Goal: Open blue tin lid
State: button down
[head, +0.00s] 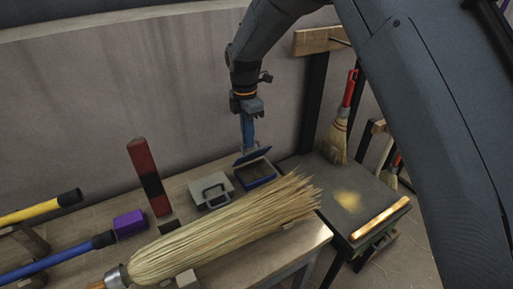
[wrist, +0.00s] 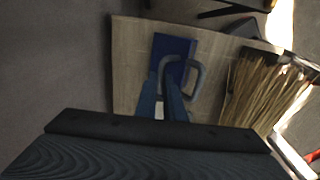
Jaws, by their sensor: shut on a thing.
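The blue tin (head: 262,180) stands on the bench near the wall, with a dark inside showing. Its blue lid (head: 253,156) is tilted up at the back of the tin. In the wrist view the lid (wrist: 172,46) shows as a blue panel with a grey looped handle (wrist: 198,80). My gripper (head: 247,146) comes down from above at the lid. In the wrist view its two blue fingers (wrist: 164,92) are shut on the lid's handle. The exact contact is partly hidden by the fingers.
A grey lid-like piece with a handle (head: 212,190) lies left of the tin. A large straw broom head (head: 225,232) lies in front. A red and black block (head: 150,175) and a purple box (head: 130,224) stand left. A dark table (head: 335,190) is to the right.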

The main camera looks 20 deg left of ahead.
jog(key=shift+w+a+f+b, duration=0.4)
jog(key=shift+w+a+b, duration=0.3)
jog(key=shift+w+a+f+b, duration=0.35)
jog(key=shift+w+a+b, duration=0.3)
jog(key=shift+a, duration=0.05)
jog(key=shift+w, duration=0.1)
jog(key=c, duration=1.9)
grip_release()
jog(key=shift+o, duration=0.2)
jog(key=shift+a+r, duration=0.1)
jog(key=shift+r, duration=0.05)
jog(key=shift+w+a, duration=0.1)
notch_tip(320, 180, up, 8)
jog(key=b, duration=0.2)
jog(key=shift+w+a, duration=0.15)
